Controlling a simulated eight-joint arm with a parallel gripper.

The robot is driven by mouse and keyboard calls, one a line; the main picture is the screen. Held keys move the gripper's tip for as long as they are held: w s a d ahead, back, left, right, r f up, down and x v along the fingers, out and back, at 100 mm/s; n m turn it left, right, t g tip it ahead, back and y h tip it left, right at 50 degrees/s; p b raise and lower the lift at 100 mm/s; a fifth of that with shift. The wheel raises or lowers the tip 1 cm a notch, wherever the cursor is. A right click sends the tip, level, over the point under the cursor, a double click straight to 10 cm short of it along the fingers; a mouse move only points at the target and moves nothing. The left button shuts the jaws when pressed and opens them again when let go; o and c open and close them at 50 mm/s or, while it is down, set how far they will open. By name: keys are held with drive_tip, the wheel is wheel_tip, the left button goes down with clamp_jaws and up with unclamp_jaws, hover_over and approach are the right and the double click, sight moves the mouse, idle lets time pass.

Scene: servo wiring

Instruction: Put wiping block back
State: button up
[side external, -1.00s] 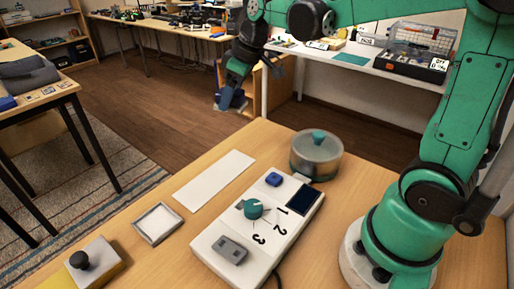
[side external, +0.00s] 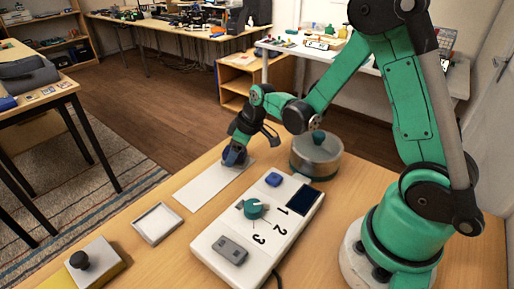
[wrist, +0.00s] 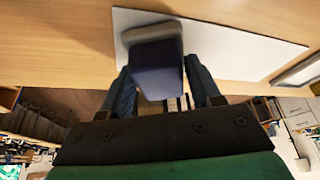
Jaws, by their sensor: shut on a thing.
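The wiping block, dark blue with a grey pad, shows between my fingers in the wrist view (wrist: 157,68) and in the side view (side external: 233,157). My gripper (side external: 238,150) is shut on it, with a finger on each side in the wrist view (wrist: 160,88). The block is over the far end of the white sheet (side external: 205,188). I cannot tell whether it touches the sheet. My fingers partly hide the block in the side view. A grey-rimmed square tray (side external: 138,225) with a pale inside lies left of the control box, with nothing in it.
The white control box (side external: 208,249) with a green knob (side external: 254,209) and blue button (side external: 273,179) stands right of the sheet. A round lidded pot (side external: 316,160) stands close to my wrist. A black-knobbed block (side external: 80,260) lies at the near left.

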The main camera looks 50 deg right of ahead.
drive_tip(key=shift+f, duration=0.15)
drive_tip(key=o, duration=1.1)
drive_tip(key=v, duration=1.2)
drive_tip(key=shift+s+a+r+m+t+h, duration=0.35)
drive_tip(key=shift+s+a+m+t, duration=0.15)
drive_tip(key=shift+s+a+m, duration=0.4)
drive_tip(key=shift+s+a+r+m+t+h, duration=0.3)
drive_tip(key=shift+s+a+m+t, duration=0.25)
drive_tip(key=shift+s+a, duration=0.6)
drive_tip(key=shift+s+a+r+m+t+h, duration=0.25)
drive_tip(key=shift+s+a+r+m+t, duration=0.15)
drive_tip(key=shift+s+a+m, duration=0.5)
drive_tip(key=shift+s+a, duration=0.1)
drive_tip(key=shift+s, duration=0.05)
